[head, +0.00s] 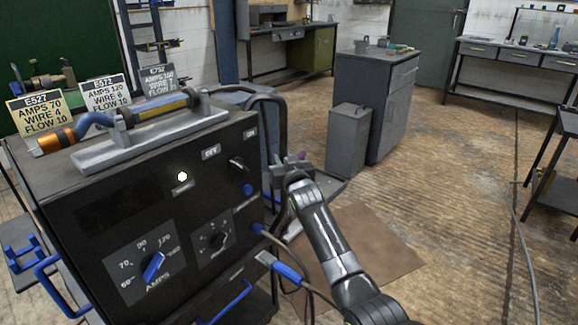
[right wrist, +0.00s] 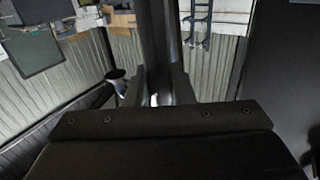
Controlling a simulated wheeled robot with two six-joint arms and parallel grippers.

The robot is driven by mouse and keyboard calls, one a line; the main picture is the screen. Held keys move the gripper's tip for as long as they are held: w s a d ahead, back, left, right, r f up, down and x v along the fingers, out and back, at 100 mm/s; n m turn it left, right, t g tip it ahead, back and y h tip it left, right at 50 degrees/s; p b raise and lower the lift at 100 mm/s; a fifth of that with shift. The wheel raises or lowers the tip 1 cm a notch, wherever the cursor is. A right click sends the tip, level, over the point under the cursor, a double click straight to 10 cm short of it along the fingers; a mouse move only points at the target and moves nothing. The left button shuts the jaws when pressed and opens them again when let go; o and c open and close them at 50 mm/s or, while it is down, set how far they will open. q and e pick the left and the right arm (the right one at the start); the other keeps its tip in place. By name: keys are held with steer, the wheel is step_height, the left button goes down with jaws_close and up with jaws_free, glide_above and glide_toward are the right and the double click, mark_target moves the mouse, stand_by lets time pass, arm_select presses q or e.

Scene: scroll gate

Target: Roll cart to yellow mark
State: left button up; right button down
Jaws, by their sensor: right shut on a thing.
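The cart carries a black welding machine (head: 150,190) with dials, a white light and blue handles, and fills the left of the head view. A dark bent handle bar (head: 275,105) rises at its far right side. My right gripper (head: 290,167) is at this bar, right of the machine. In the right wrist view the dark bar (right wrist: 156,40) runs between the two fingers of my right gripper (right wrist: 160,88), which is shut on it. My left gripper is out of view. No yellow mark on the floor shows in either view.
A brown mat (head: 375,250) lies on the floor right of the cart. A grey bin (head: 349,142) and a grey cabinet (head: 385,105) stand beyond. Cables (head: 275,240) hang from the machine's front. A dark stand (head: 560,190) is at the right edge. Open wooden floor (head: 460,200) lies between.

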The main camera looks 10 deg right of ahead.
steer(key=shift+w+a+r, duration=0.1)
steer(key=shift+a, duration=0.1)
steer(key=c, duration=1.6)
jaws_free()
steer(key=shift+d, duration=0.1)
steer(key=o, duration=0.3)
steer(key=shift+s+d+r, duration=0.1)
steer(key=shift+s+r, duration=0.15)
steer(key=shift+s, duration=0.15)
steer(key=shift+w+f, duration=0.1)
steer(key=shift+f, duration=0.05)
